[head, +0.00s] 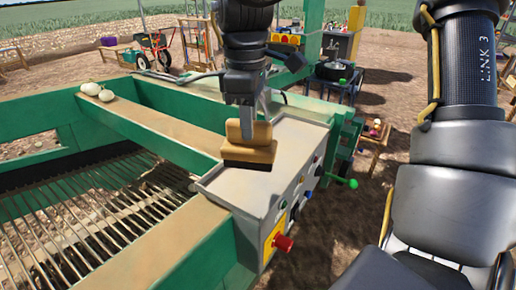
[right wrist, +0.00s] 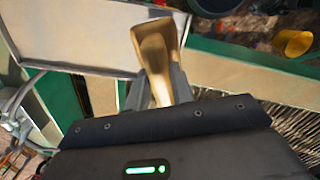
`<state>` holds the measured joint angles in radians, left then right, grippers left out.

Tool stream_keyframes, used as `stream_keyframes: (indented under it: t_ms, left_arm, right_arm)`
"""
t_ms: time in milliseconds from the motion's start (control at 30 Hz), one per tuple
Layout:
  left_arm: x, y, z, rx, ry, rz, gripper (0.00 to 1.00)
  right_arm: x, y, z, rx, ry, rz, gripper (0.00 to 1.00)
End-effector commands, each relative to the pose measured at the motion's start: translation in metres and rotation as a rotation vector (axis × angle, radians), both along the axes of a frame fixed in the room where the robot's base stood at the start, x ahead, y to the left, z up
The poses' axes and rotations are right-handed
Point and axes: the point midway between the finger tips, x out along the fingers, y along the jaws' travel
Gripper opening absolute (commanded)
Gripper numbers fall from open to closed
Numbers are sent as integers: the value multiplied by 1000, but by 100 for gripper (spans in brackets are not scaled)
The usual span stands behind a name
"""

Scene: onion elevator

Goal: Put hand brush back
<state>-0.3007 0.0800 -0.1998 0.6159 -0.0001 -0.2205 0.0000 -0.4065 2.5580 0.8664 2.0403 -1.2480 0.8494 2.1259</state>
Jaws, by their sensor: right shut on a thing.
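The hand brush (head: 250,152) has a tan wooden body with a dark bristle edge along its bottom. My right gripper (head: 247,122) points down and is shut on the brush's upper part. The brush is upright over the grey top of the control box (head: 292,140); I cannot tell whether its bristles touch that top. In the right wrist view the brush (right wrist: 156,55) sticks out from between the fingers of my right gripper (right wrist: 160,88). The fingers hide part of its wooden body. My left gripper is not in view.
The box front carries a red knob (head: 283,243) on a yellow plate and a lever with a green ball (head: 352,184). Green machine beams and a metal bar grate (head: 95,225) lie left. Pale onions (head: 92,89) rest on a beam.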

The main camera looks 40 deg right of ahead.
Motion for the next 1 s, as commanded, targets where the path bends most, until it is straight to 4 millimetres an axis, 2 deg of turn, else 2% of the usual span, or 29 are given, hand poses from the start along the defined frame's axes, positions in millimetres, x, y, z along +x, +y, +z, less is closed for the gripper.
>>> stream_keyframes:
  t_ms: [33,100,300,633,800,1000]
  left_arm:
    - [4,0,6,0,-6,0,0]
    - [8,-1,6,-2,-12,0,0]
    - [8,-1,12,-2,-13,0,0]
    - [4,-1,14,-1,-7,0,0]
    - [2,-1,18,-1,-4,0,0]
    - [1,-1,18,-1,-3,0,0]
  right_arm:
    - [7,-12,-2,-2,1,-6,0]
    - [13,-22,-18,-2,2,-2,0]
    - [27,-43,-48,-1,2,-1,0]
    - [33,-52,-62,-1,2,-1,0]
    - [34,-54,-86,-2,5,1,0]
    - [34,-54,-96,0,0,0,0]
